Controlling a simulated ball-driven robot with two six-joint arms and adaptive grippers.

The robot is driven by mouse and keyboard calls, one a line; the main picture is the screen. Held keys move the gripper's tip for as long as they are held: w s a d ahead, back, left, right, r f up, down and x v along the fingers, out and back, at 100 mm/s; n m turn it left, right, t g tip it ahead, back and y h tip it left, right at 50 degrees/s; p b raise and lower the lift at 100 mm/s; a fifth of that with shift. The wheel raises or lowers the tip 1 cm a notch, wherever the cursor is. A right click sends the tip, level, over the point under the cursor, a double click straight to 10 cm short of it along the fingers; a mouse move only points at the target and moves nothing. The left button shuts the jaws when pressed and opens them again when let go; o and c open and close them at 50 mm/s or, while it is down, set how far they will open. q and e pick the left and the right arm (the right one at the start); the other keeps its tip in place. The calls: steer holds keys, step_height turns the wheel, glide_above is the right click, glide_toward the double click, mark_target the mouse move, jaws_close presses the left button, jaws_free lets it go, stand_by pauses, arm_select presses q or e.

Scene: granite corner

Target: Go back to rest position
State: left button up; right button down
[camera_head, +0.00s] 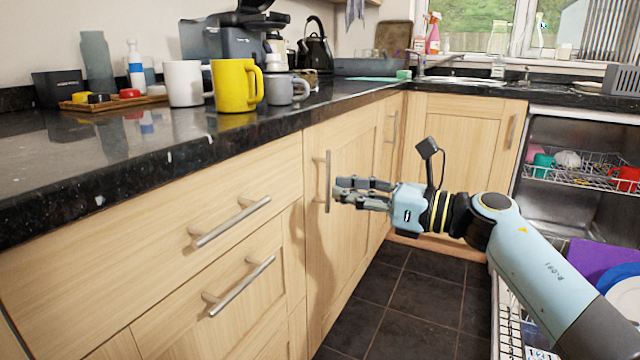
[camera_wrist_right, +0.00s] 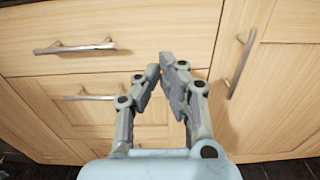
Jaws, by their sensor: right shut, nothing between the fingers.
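My right gripper (camera_head: 345,190) reaches in from the right in the head view, in front of the wooden cupboard door (camera_head: 340,150) and close to its vertical handle (camera_head: 327,182). It is shut and holds nothing. In the right wrist view the fingers (camera_wrist_right: 163,75) come together before the wooden fronts, with the vertical handle (camera_wrist_right: 241,65) to their right. I cannot tell from the head view whether the fingers touch the handle. My left gripper is in neither view.
The granite worktop (camera_head: 60,190) bears a yellow mug (camera_head: 232,88), a white mug (camera_head: 184,83) and a coffee machine (camera_head: 215,40). Drawer handles (camera_head: 232,221) jut out at left. An open dishwasher with racks (camera_head: 590,172) stands at right. The dark tiled floor (camera_head: 410,300) is clear.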

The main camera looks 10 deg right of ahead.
steer(key=s+d+f+m+h+p, duration=0.3)
steer(key=s+d+f+m+h, duration=0.1)
steer(key=s+f+m, duration=0.6)
steer(key=s+d+f+m+t+h+p, duration=0.1)
steer(key=s+d+f+m+h+p, duration=0.2)
steer(key=s+f+m, duration=0.65)
steer(key=s+d+f+m+h+p, duration=0.2)
steer(key=s+d+f+m+h, duration=0.35)
steer(key=f, duration=0.75)
steer(key=s+d+f+m+g+h, duration=0.1)
steer(key=s+f+m+g, duration=0.2)
steer(key=s+m, duration=0.4)
steer(key=s+d+f+m+g+h, duration=0.1)
steer(key=s+f+m+g, duration=0.3)
steer(key=s, duration=1.3)
steer(key=s+d+f+m+g+h+p, duration=0.1)
steer(key=s+d+f+m+g, duration=0.2)
steer(key=s+f+m, duration=0.4)
steer(key=s+m+g, duration=0.1)
steer(key=s+m, duration=0.2)
steer(key=s, duration=0.2)
steer(key=shift+d+f+m, duration=0.15)
steer(key=shift+m, duration=0.15)
